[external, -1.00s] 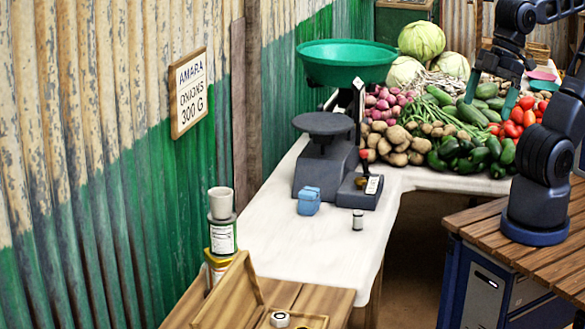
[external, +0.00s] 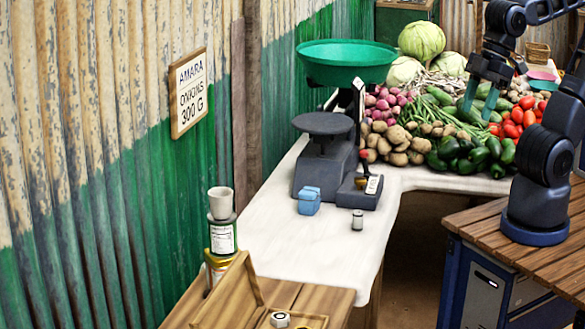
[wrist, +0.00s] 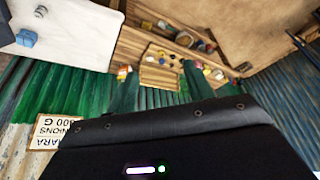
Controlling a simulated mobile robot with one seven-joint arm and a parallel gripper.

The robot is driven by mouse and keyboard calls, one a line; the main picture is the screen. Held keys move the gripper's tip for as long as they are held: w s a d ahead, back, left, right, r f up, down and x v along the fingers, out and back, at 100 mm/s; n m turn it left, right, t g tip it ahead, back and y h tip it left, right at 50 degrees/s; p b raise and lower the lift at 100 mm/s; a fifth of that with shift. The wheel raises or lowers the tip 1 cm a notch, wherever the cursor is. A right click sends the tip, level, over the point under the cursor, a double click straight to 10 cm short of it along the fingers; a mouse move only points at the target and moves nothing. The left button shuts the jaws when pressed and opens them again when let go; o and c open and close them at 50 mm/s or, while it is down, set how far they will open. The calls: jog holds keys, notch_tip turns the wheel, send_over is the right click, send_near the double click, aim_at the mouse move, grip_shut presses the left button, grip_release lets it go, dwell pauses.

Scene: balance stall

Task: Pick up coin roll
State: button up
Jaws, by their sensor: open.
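What looks like the coin roll (external: 357,220) is a small, pale upright cylinder with a darker top, standing on the white counter (external: 300,248) right of the small blue box. It shows small in the wrist view (wrist: 40,11), near the top left. My gripper (external: 479,103) is at the back right of the external view, in front of the vegetable heap and well apart from the cylinder. Its teal fingertips are spread with a gap between them, and I see nothing held.
The scale (external: 325,165) with its green pan (external: 345,62) stands behind the blue box (external: 309,201). Vegetables (external: 440,140) fill the back counter. A stack of cans with a cup (external: 221,203) and a wooden box (external: 232,291) stand at the front. The front counter's middle is clear.

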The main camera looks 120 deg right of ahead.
jog(key=w+d+f+m, duration=0.4)
jog(key=w+d+f, duration=0.4)
jog(key=w+d, duration=0.15)
jog(key=m+g+h, duration=0.4)
jog(key=m, duration=0.7)
send_near(359, 212)
notch_tip(359, 212, down, 3)
jog(key=x, duration=0.3)
jog(key=shift+s+d+f, duration=0.2)
jog(key=shift+d+f, duration=0.15)
jog(key=shift+w+d+x, duration=0.15)
jog(key=shift+w+x, duration=0.05)
jog(key=shift+x, duration=1.2)
jog(key=shift+w+d+x, duration=0.1)
jog(key=shift+w+x, duration=0.1)
jog(key=shift+x, duration=1.15)
jog(key=shift+r, duration=0.1)
jog(key=shift+h, duration=0.3)
grip_shut()
